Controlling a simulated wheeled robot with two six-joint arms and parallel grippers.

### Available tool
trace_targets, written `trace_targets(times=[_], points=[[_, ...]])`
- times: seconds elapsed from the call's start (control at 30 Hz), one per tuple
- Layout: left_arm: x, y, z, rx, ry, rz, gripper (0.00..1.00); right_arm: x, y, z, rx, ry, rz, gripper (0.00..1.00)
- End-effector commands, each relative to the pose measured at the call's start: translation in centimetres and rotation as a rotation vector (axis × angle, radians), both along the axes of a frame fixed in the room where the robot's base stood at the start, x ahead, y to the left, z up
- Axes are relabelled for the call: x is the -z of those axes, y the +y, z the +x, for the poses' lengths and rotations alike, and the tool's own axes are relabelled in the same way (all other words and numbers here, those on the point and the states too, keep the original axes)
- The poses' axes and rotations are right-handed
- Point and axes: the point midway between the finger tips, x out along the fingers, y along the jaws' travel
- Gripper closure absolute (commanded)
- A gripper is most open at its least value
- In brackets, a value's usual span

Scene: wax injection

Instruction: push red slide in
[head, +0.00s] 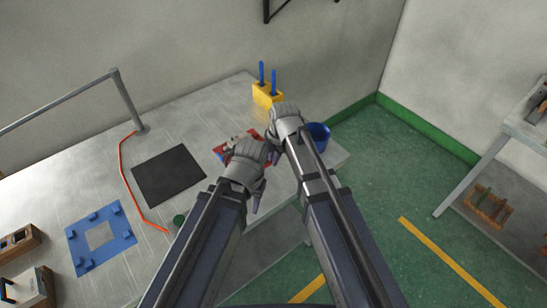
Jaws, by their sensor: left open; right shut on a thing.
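A red part (222,154), which may be the red slide, shows in small pieces at the back of the grey table, left of and behind my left gripper. My grippers hide most of it, so its position in or out cannot be told. My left gripper (247,152) is open, low over the red part; I cannot tell whether it touches. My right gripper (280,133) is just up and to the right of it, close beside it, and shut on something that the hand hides.
A yellow block (267,95) with two upright blue rods stands behind my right gripper. A blue bowl (319,132) is to its right, near the table edge. A black mat (168,175), red cord (127,180) and blue square frame (88,226) lie left on the grey table (60,190).

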Motion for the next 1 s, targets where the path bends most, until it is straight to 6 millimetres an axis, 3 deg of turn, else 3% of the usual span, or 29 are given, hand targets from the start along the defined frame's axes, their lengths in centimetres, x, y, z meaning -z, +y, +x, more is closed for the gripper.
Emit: trace_targets(times=[0.27, 0.5, 0.53, 0.77, 1.0], points=[[0.0, 0.0, 0.0, 0.0, 0.0, 0.0, 0.58, 0.0, 1.6, 2.3, -0.001, -0.001, 0.0, 1.0], [0.0, 0.0, 0.0, 0.0, 0.0, 0.0, 0.58, 0.0, 1.6, 2.1, 0.0, -0.002, 0.001, 1.0], [0.0, 0.0, 0.0, 0.0, 0.0, 0.0, 0.58, 0.0, 1.6, 2.1, 0.0, -0.002, 0.001, 0.84], [0.0, 0.0, 0.0, 0.0, 0.0, 0.0, 0.58, 0.0, 1.5, 2.1, 0.0, -0.001, 0.001, 0.58], [0.0, 0.0, 0.0, 0.0, 0.0, 0.0, 0.58, 0.0, 1.5, 2.1, 0.0, 0.0, 0.0, 0.55]])
